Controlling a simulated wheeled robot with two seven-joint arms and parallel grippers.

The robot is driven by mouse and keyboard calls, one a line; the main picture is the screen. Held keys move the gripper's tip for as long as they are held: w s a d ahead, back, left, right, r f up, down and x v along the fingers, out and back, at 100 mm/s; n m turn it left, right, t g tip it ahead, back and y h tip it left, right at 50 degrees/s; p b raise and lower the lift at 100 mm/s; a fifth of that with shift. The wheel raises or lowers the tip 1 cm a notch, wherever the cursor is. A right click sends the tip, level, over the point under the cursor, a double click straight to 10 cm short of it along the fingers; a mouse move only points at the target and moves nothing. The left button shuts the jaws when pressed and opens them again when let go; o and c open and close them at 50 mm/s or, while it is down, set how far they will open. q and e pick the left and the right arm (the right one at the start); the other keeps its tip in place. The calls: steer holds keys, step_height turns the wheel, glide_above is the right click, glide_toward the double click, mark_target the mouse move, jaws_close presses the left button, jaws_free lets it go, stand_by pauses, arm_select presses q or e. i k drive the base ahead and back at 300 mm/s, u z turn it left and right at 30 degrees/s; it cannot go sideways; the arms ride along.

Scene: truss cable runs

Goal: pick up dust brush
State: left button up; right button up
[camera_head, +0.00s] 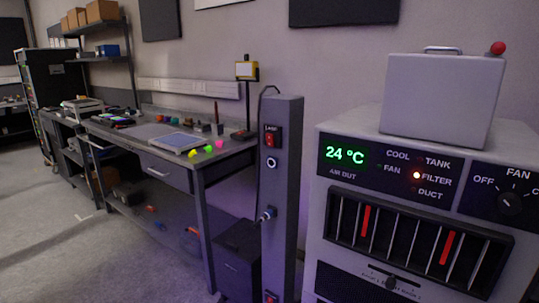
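I cannot make out a dust brush for certain in the head view. A workbench (172,174) stands left of centre with many small items on it. Among them is a thin, upright reddish-brown thing (216,112) near the back right; it is too small to identify. Neither of my grippers is in view.
A grey post (283,200) with a red switch (270,137) stands right of the bench. A cooling unit (420,215) showing 24 °C fills the right, with a grey box (441,100) on top. Shelves (98,26) stand at the back left. Floor (60,240) is open at lower left.

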mark_target(189, 122)
steer(key=z, duration=0.05)
steer(key=k, duration=0.35)
steer(key=u, duration=0.6)
